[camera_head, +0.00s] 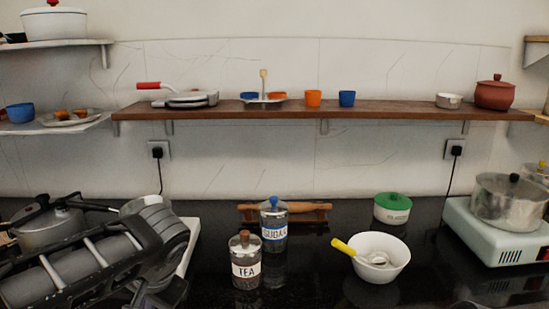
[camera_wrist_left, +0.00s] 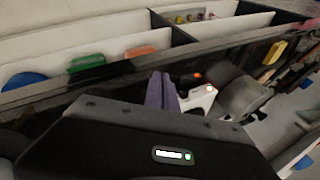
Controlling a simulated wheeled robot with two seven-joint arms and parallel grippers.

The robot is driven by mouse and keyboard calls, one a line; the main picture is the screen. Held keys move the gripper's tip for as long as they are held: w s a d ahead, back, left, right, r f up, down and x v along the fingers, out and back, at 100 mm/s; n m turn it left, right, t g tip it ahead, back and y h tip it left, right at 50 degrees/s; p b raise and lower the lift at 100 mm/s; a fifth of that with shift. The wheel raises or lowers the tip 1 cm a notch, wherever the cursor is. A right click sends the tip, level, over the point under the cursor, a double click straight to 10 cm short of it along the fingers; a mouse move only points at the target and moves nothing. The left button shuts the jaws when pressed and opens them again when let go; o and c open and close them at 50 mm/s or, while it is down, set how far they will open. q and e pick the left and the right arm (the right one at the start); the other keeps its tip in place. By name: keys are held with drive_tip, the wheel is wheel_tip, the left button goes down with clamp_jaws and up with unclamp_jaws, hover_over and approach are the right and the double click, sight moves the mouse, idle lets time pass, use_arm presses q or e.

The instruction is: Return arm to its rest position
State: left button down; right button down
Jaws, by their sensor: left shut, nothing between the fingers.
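My left arm (camera_head: 100,255) comes in from the left in the head view, low over the left part of the dark counter. It covers part of the counter and of a metal pot (camera_head: 50,228) behind it. My left gripper shows in the left wrist view (camera_wrist_left: 161,90), its fingers together with nothing between them. Its fingertips cannot be made out clearly in the head view. My right arm and gripper are not in view. A reddish-brown clay pot with a lid (camera_head: 495,94) stands upright on the right end of the wooden shelf (camera_head: 390,110).
On the counter stand a TEA jar (camera_head: 246,270), a SUGAR jar (camera_head: 274,236), a green-lidded container (camera_head: 392,209) and a white bowl (camera_head: 379,259) with a yellow-handled utensil. A stove (camera_head: 490,237) with a metal pot (camera_head: 508,203) is at right. The wrist view shows open compartments holding coloured items.

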use_arm(q)
drive_tip(key=s+d+f+g+h+p, duration=0.1)
drive_tip(key=s+d+f+h+p, duration=0.1)
drive_tip(key=d+f, duration=0.45)
drive_tip(key=s+d+f+g+h+p, duration=0.1)
drive_tip(key=d+f+h+p, duration=0.15)
drive_tip(key=f, duration=0.65)
drive_tip(key=s+d+f+g+h+p, duration=0.1)
drive_tip(key=s+d+f+h, duration=0.15)
drive_tip(key=d+f, duration=0.4)
drive_tip(key=s+d+f+n+h+p, duration=0.1)
drive_tip(key=s+f+n+p, duration=0.2)
drive_tip(key=s+f, duration=1)
drive_tip(key=shift+s+f+n+p, duration=0.35)
drive_tip(key=shift+f+n, duration=0.35)
drive_tip(key=shift+n, duration=0.5)
